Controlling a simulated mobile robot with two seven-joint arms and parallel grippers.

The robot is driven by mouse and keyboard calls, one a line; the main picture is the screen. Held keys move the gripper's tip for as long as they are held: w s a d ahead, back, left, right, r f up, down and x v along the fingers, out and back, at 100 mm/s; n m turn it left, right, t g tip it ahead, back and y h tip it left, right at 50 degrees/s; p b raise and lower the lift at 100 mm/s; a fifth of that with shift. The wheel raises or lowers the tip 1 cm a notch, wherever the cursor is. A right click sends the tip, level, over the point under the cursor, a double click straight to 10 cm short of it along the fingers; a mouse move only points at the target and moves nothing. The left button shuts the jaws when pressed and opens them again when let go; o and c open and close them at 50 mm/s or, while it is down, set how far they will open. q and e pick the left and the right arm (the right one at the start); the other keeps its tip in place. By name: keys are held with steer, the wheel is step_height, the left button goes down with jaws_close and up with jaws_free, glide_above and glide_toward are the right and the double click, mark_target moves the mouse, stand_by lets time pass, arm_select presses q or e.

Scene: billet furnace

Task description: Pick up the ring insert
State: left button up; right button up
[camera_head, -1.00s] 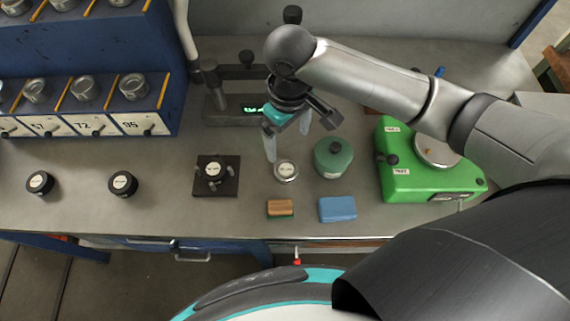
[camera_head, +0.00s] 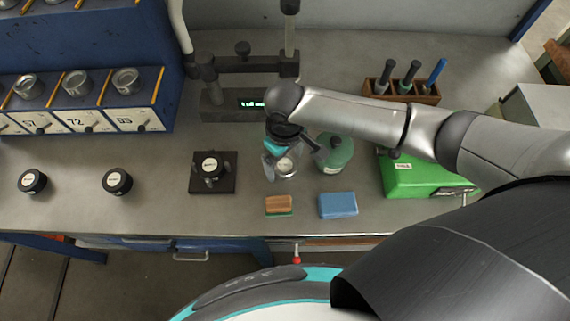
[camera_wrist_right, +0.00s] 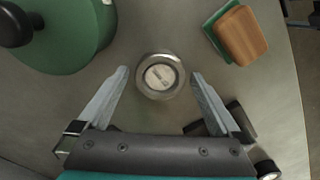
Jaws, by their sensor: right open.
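The ring insert, a small silver ring with a white label in its middle, lies on the grey bench (camera_head: 235,218). It shows in the head view (camera_head: 285,166), partly covered by my right gripper, and fully in the right wrist view (camera_wrist_right: 161,77). My right gripper (camera_head: 282,160) points down over it. In the right wrist view its two fingers (camera_wrist_right: 159,75) are open, one on each side of the ring, with a gap to it on both sides. Nothing is between the fingers except the ring below or between them; the exact height is hard to tell. My left gripper is not in view.
A green round pot (camera_head: 335,153) stands close to the right of the ring. A wooden-topped block (camera_head: 279,205) and a blue block (camera_head: 338,205) lie in front. A black fixture (camera_head: 212,173) is to the left, a green box (camera_head: 425,178) to the right.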

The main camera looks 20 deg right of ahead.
jaws_close()
stand_by(0.8)
steer(key=shift+r, duration=0.1)
